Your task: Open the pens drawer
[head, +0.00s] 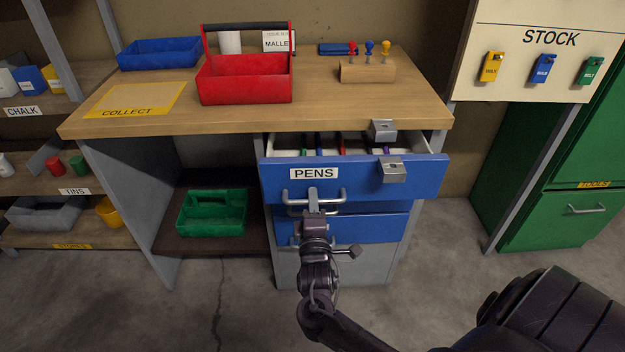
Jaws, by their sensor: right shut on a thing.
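The blue pens drawer (420,178), labelled PENS, is pulled part way out under the wooden bench top. Several pens (341,146) in different colours show inside it. My right gripper (313,197) is at the drawer's metal handle (337,192) and is shut on it. A metal hasp piece (392,169) sits on the drawer front at its right, and a matching metal piece (382,130) sits on the bench edge above. The two are apart. My left gripper is not in view.
The bench top (225,118) holds a red tool carrier (245,82), a blue tray (160,53), a yellow COLLECT mat (135,99) and a wooden stamp holder (367,72). Another blue drawer (375,228) is below. A green carrier (213,213) sits on the lower shelf. A green cabinet (560,215) stands right.

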